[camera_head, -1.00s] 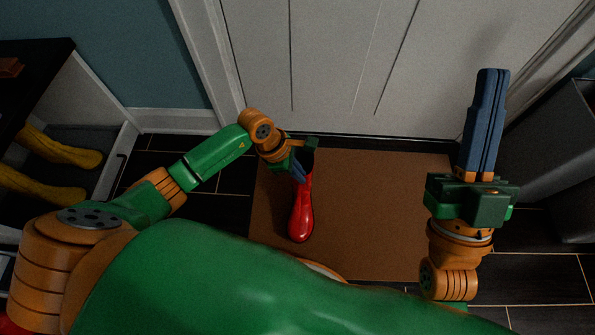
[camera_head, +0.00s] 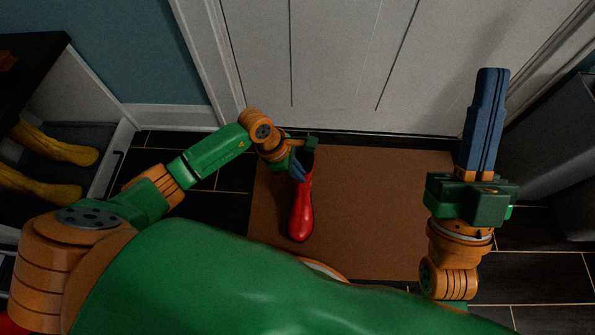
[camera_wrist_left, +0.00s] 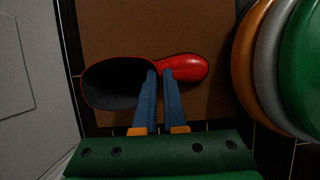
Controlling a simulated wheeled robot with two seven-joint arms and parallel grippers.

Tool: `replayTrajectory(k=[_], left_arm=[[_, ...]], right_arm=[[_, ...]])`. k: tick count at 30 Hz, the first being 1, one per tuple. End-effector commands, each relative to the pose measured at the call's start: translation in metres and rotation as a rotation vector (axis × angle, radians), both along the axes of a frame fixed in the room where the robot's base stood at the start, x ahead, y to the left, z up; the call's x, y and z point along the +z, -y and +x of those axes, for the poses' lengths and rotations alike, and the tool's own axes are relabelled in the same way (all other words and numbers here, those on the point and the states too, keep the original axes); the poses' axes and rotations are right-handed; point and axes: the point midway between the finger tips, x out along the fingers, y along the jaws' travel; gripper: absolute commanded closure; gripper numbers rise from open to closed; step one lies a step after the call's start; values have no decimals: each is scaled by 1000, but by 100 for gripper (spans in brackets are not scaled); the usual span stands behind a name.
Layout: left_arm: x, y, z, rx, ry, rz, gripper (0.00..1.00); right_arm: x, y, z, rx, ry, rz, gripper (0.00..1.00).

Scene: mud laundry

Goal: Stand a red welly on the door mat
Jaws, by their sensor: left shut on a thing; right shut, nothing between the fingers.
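A red welly (camera_head: 301,215) is over the left part of the brown door mat (camera_head: 375,215), its toe pointing toward me. In the left wrist view the welly (camera_wrist_left: 185,68) shows its dark open top to the left and its red toe to the right, with the mat (camera_wrist_left: 215,20) beneath. My left gripper (camera_head: 300,172) is shut on the welly near its top edge; its blue fingers (camera_wrist_left: 160,85) pinch the wall. Whether the sole touches the mat I cannot tell. My right gripper (camera_head: 491,75) is shut and empty, raised over the mat's right side.
A white door (camera_head: 330,60) stands behind the mat. At the left, an open shelf unit holds yellow wellies (camera_head: 55,147). A grey bin-like container (camera_head: 560,150) stands at the right. The mat's middle is clear.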

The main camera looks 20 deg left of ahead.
Motion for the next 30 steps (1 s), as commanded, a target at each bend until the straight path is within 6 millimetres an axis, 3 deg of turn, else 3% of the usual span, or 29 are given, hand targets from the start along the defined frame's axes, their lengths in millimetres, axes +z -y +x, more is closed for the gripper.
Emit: replayTrajectory(k=[27,28,30], left_arm=[[-7,0,-1,0,-2,-1,100],[-7,0,-1,0,-2,-1,84],[-7,0,-1,-1,-2,0,65]], right_arm=[[-6,0,0,0,0,0,100],[-6,0,0,0,0,0,100],[-6,0,0,0,0,0,100]])
